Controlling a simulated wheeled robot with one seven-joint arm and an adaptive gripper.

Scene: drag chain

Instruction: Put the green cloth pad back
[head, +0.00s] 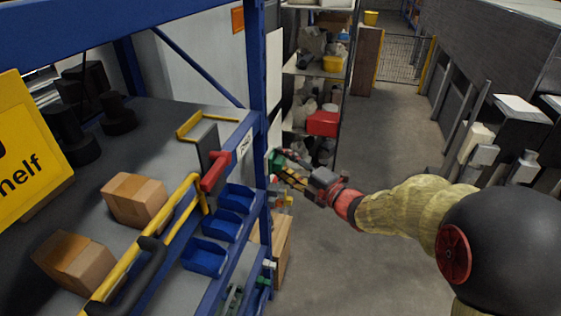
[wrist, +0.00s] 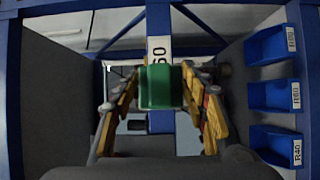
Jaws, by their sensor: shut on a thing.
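The green cloth pad (wrist: 160,87) is a small green block in the middle of the wrist view, between the two yellow-padded fingers of my gripper (wrist: 160,80). My gripper is shut on it. In the head view the green pad (head: 275,160) shows small at the tip of my gripper (head: 283,167), just right of the blue rack post (head: 257,100). The pad is held in the air. In the wrist view it is in front of the blue upright, just below a white label (wrist: 159,50). The far side of the pad is hidden.
Blue bins (wrist: 275,95) with labels line the right of the wrist view; blue bins (head: 206,256) also hang at the rack's edge in the head view. Cardboard boxes (head: 137,200) and a red-handled yellow rail stand on the shelf. The floor aisle (head: 380,150) is clear.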

